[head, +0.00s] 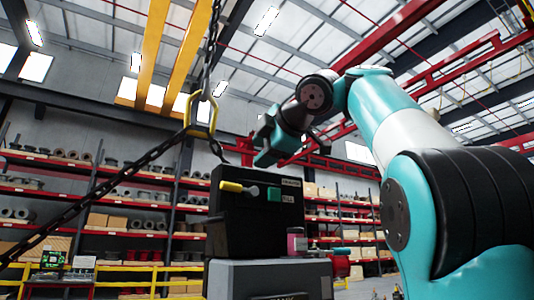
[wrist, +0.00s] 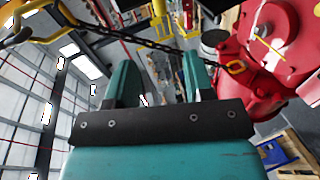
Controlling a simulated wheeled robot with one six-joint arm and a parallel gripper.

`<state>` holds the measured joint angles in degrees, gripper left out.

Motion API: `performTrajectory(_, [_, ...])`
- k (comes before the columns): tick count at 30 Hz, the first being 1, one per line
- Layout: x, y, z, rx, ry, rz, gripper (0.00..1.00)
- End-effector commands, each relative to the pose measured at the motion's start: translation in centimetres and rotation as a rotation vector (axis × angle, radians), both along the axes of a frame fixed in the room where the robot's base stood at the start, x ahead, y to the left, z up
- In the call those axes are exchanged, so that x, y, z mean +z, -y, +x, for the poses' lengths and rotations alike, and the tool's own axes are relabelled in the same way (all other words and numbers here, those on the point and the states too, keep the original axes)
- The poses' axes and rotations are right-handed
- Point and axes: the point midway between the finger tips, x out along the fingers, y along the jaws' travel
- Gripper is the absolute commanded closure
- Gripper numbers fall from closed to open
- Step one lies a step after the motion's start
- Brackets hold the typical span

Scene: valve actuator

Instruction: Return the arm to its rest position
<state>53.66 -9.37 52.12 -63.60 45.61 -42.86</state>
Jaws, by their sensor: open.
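My teal arm (head: 390,115) reaches up from the right of the head view and bends over to the left. My gripper (head: 270,143) is at its end, above the black control box and apart from it. In the wrist view its two teal fingers stand apart, and the space between them (wrist: 160,63) holds nothing. The black control box (head: 235,232) has a yellow-tipped lever (head: 238,187) and a green block (head: 274,194) on its front.
A dark chain (head: 105,190) with a yellow link (head: 201,112) hangs left of the box. A large red rounded body (wrist: 275,50) fills the right of the wrist view. Loaded shelves (head: 130,210) and yellow railings (head: 125,283) stand behind. Red beams (head: 440,60) cross overhead.

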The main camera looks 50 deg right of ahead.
Motion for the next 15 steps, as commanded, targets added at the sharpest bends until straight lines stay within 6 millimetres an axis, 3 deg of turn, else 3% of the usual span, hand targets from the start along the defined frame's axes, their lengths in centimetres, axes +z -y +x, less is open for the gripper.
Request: performTrajectory(15, [-0.01, 0.45, -0.15, -0.008, 0.000, -0.001, 0.52])
